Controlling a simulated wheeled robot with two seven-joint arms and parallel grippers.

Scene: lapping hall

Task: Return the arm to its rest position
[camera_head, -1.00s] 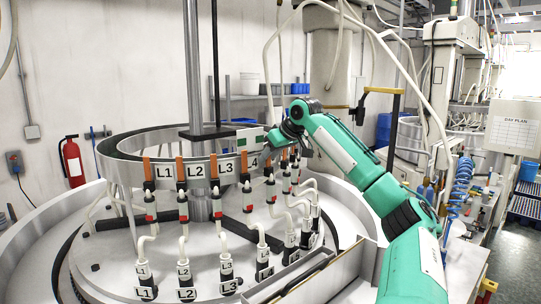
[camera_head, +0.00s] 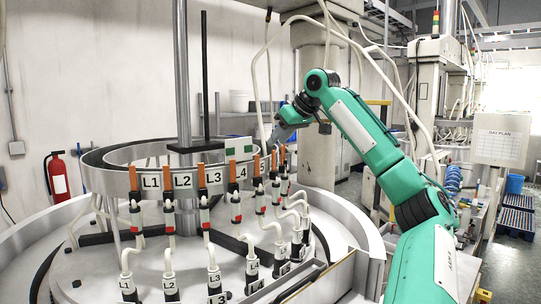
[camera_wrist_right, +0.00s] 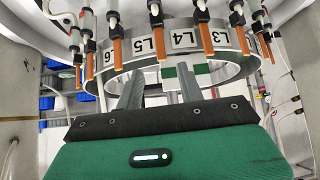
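My right arm comes in from the lower right in the head view, bent up at the elbow and reaching left. Its gripper (camera_head: 279,134) is at the far right side of the labelled metal ring (camera_head: 118,179), just above the rim; I cannot tell if it touches. In the right wrist view its two grey fingers (camera_wrist_right: 159,92) stand apart with nothing seen between them, and the ring (camera_wrist_right: 232,67) with labels L3, L5 and 6 appears behind them. My left gripper is not in view.
Hoses with orange-tipped connectors (camera_head: 202,178) hang along the ring above a round machine table. A steel column (camera_head: 183,90) rises through its middle. A white hose (camera_head: 254,75) arches near my arm. A fire extinguisher (camera_head: 58,178) hangs at left. A floor aisle shows at right.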

